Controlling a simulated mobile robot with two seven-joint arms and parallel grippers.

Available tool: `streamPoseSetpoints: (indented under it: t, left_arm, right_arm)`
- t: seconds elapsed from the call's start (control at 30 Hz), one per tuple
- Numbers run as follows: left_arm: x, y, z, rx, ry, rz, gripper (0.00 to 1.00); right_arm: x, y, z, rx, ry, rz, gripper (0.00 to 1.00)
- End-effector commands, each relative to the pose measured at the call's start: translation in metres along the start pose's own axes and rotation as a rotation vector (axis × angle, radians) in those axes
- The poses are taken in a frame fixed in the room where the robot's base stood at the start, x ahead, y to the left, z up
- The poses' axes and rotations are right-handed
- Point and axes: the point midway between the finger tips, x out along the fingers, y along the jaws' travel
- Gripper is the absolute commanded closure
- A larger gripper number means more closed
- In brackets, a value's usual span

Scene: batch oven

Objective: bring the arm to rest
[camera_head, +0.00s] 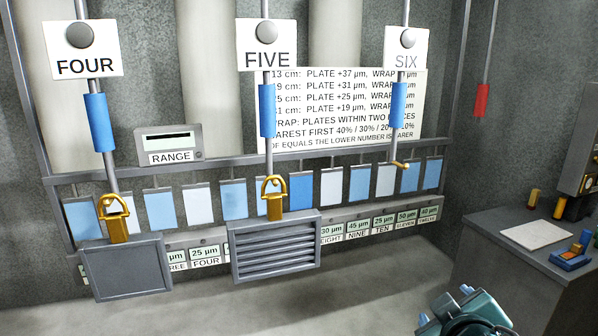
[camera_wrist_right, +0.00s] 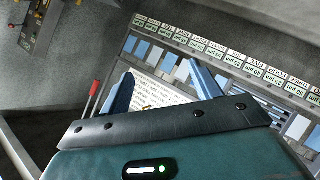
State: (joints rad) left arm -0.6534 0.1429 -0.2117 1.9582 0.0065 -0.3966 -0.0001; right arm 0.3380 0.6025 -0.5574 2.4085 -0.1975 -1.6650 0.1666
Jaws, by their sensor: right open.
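My right gripper (camera_head: 445,304) is at the bottom right of the head view, a teal body with blue fingers. In the right wrist view its two blue fingers (camera_wrist_right: 160,92) stand apart with nothing held between them. It is open and clear of the rods and the bench. My left gripper is not in view.
Rods FOUR (camera_head: 87,66), FIVE (camera_head: 267,58) and SIX (camera_head: 406,62) hang ahead. A flat grey panel (camera_head: 126,268) and a louvred panel (camera_head: 275,250) are below FOUR and FIVE. A bench (camera_head: 500,262) with paper (camera_head: 536,235) is right; floor between is clear.

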Motion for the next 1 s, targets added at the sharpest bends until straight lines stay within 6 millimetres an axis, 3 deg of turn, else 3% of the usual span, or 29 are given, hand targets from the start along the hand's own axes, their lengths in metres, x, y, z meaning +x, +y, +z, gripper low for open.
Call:
streamPoseSetpoints:
  t: [0.17,0.37,0.53,0.8,0.87,1.0]
  left_arm:
    - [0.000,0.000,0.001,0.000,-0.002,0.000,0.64]
    - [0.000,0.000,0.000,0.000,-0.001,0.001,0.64]
    - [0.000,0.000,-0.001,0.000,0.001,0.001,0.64]
    - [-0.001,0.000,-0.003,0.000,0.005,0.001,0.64]
    - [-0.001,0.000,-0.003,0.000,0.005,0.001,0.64]
    - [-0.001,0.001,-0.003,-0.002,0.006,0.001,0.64]
  right_arm:
    - [0.032,-0.049,0.048,-0.044,-0.015,-0.135,0.37]
    - [0.053,-0.117,0.140,-0.060,-0.019,-0.322,0.37]
    - [0.045,-0.155,0.212,-0.039,-0.013,-0.430,0.37]
    - [0.012,-0.186,0.304,0.004,-0.015,-0.525,0.37]
    - [0.005,-0.192,0.313,0.030,-0.010,-0.535,0.37]
    - [-0.001,-0.217,0.289,0.168,-0.010,-0.530,0.37]
